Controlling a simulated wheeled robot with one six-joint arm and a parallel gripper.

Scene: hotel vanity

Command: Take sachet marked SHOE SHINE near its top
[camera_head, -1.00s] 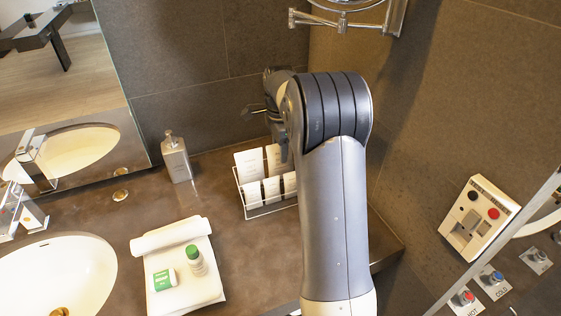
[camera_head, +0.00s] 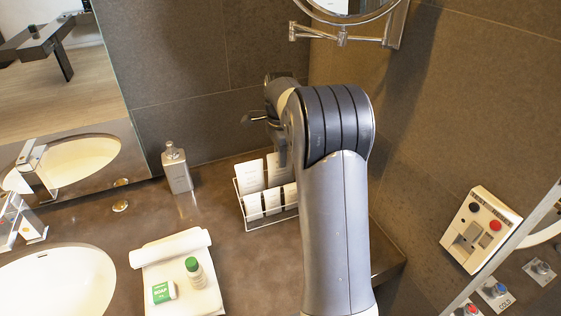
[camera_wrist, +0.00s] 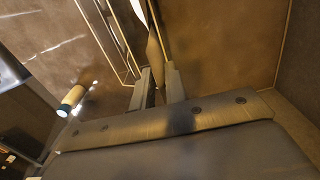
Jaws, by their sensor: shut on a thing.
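A white wire rack (camera_head: 268,221) at the back of the counter holds white sachets in two rows. A back-row sachet (camera_head: 250,178) stands upright on the left. Another back-row sachet (camera_head: 272,172) is partly hidden behind my gripper (camera_head: 283,160). In the wrist view, my gripper (camera_wrist: 161,88) has its two fingers shut on a thin, nearly edge-on sachet (camera_wrist: 154,52). I cannot read its print, so I cannot tell which sachet it is. My arm hides the right end of the rack.
A soap dispenser (camera_head: 177,168) stands left of the rack. A mirror bracket (camera_head: 345,37) hangs above. A wall stands close on the right.

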